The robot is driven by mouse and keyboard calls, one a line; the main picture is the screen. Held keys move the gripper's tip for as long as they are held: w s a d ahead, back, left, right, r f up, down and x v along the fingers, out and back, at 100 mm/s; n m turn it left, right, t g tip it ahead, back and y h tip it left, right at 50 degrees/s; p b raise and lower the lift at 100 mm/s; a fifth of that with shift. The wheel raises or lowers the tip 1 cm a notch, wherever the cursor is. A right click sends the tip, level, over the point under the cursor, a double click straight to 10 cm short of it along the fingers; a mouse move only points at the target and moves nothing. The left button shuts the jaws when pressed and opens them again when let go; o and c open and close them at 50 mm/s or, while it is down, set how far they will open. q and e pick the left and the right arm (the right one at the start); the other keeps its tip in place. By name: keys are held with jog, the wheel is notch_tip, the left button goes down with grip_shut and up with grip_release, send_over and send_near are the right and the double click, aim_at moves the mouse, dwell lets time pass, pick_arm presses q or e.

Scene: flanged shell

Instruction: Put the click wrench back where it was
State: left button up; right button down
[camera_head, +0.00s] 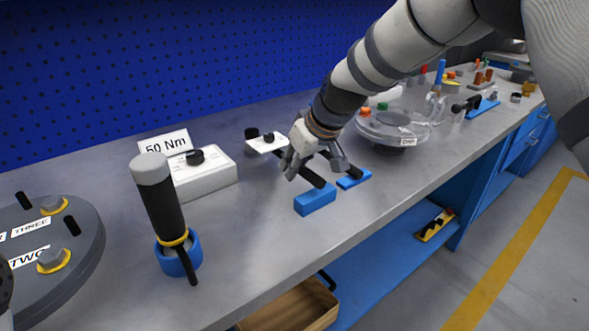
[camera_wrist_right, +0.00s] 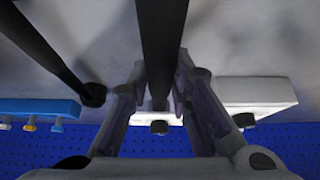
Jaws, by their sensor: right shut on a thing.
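My right gripper (camera_head: 312,168) is low over the middle of the bench, fingers pointing down. It is shut on a dark bar, which I take to be the click wrench (camera_head: 313,178). One dark end shows just above a blue block (camera_head: 315,200); I cannot tell whether it touches. In the right wrist view the dark bar (camera_wrist_right: 160,50) runs between the fingers (camera_wrist_right: 158,95). A second, thinner dark bar (camera_wrist_right: 45,50) with a round end lies beside it. The gripper hides part of the wrench in the head view. My left gripper is not recognisable.
A smaller blue block (camera_head: 354,179) is just right of the gripper. A white box with a "50 Nm" sign (camera_head: 165,142) and a black-handled tool in a blue ring holder (camera_head: 179,258) stand left. A round grey flange (camera_head: 75,255) is far left; a clear-covered disc (camera_head: 415,128) is right.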

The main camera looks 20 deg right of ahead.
jog(key=shift+w+f, duration=0.1)
jog(key=shift+f, duration=0.45)
jog(key=c, duration=1.5)
grip_release()
jog(key=shift+f, duration=0.15)
jog(key=shift+o, duration=0.2)
jog(key=shift+r, duration=0.25)
jog(key=p+v, duration=0.2)
jog(key=v, duration=1)
jog(key=shift+f, duration=0.1)
pick_arm(q)
jog(key=w+r+t, duration=0.1)
jog(key=w+r, duration=0.1)
jog(key=shift+w+r, duration=0.35)
jog(key=shift+w, duration=0.05)
pick_arm(e)
jog(key=shift+f, duration=0.1)
